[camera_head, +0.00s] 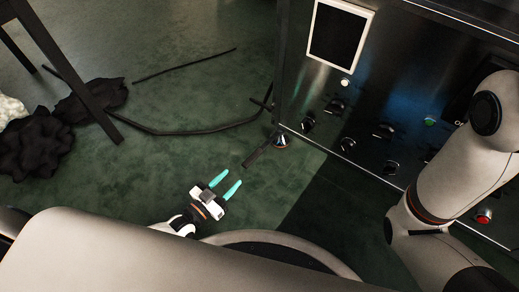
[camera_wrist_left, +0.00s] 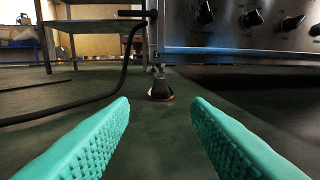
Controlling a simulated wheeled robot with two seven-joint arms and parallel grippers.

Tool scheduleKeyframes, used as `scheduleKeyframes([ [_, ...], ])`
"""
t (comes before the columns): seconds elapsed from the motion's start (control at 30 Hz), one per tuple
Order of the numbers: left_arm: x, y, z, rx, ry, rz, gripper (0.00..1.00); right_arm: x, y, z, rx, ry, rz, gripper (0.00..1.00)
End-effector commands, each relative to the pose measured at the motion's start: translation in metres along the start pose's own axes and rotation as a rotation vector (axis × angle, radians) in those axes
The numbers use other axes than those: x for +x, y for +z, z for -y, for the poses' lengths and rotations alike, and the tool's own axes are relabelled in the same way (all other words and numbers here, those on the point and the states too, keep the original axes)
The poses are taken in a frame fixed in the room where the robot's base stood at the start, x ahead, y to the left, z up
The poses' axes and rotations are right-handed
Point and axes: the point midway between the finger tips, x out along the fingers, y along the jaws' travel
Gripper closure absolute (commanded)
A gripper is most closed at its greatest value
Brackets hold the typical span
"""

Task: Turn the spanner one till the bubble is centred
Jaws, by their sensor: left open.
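A dark bar that looks like the spanner (camera_head: 258,152) reaches out from the levelling foot (camera_head: 281,141) at the near lower corner of the steel machine. In the left wrist view the foot (camera_wrist_left: 160,90) stands ahead, between and beyond my fingers; the spanner is hard to tell apart from it there. My left gripper (camera_head: 233,176), with teal fingers, is open and empty, low over the floor and a short way from the spanner's free end. It also shows in the left wrist view (camera_wrist_left: 160,115). I cannot make out a bubble. My right gripper is out of view.
The machine's control panel (camera_head: 365,115) with knobs and a screen rises on the right. A black cable (camera_head: 190,131) lies across the floor to the left, near a table leg (camera_head: 85,95) and dark crumpled heaps (camera_head: 40,143). The green floor around my left gripper is clear.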

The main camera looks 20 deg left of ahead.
Motion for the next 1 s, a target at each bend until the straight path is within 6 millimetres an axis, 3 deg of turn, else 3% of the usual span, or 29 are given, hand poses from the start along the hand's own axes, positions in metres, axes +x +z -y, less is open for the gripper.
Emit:
scheduleKeyframes([
  [0.4,0.077,-0.003,0.001,-0.001,-0.001,0.007,0.56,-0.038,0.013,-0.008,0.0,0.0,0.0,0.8],
  [0.6,0.105,-0.002,0.001,0.0,-0.001,0.005,0.56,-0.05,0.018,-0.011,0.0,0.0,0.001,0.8],
  [1.0,0.117,0.001,0.001,-0.001,-0.001,0.003,0.56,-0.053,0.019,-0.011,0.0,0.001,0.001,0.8],
])
